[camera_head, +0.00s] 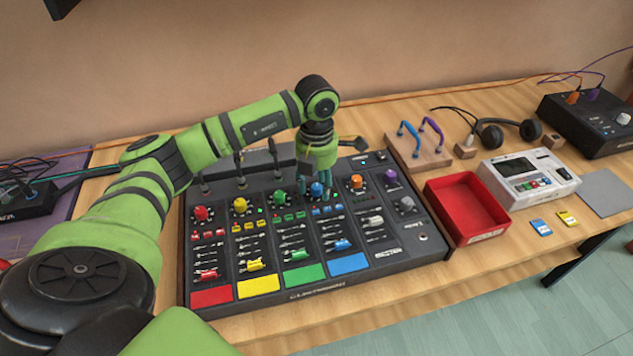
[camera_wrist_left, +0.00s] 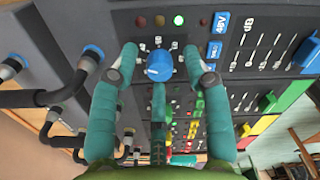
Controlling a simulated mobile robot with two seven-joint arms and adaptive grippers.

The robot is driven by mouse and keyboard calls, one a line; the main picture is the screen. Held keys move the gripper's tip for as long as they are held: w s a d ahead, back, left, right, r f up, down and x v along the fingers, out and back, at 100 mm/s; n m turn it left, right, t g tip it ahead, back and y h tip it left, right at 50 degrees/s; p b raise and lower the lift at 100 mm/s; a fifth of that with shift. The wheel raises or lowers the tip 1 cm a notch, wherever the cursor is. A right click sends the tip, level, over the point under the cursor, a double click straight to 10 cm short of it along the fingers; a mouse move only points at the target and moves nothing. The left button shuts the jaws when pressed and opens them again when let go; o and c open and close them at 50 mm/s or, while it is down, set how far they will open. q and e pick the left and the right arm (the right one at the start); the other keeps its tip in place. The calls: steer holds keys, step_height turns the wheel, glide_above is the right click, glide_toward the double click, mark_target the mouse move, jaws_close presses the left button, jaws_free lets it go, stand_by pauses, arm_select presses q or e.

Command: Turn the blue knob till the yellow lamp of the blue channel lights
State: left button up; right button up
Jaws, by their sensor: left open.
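The mixing desk (camera_head: 365,262) lies on the wooden table with a row of coloured knobs. The blue knob (camera_head: 316,189) is under my left gripper (camera_head: 321,188), which points down at it. In the left wrist view the blue knob (camera_wrist_left: 159,66) sits between the spread teal fingers of my open left gripper (camera_wrist_left: 160,68); contact cannot be told. Beyond the knob is a row of small lamps: the green lamp (camera_wrist_left: 178,20) looks bright, while the yellowish lamp (camera_wrist_left: 159,20) and red lamp (camera_wrist_left: 141,21) look dim. My right gripper is not in view.
Neighbouring knobs are close: green (camera_head: 278,197) and orange (camera_head: 356,181). Black cable plugs (camera_wrist_left: 88,58) stand along the desk's back edge. A red tray (camera_head: 466,242), a white device (camera_head: 527,200) and headphones (camera_head: 508,131) lie to the right.

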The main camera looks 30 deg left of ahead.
mark_target(317, 186)
arm_select(q)
step_height(317, 186, up, 12)
stand_by(0.4)
stand_by(0.4)
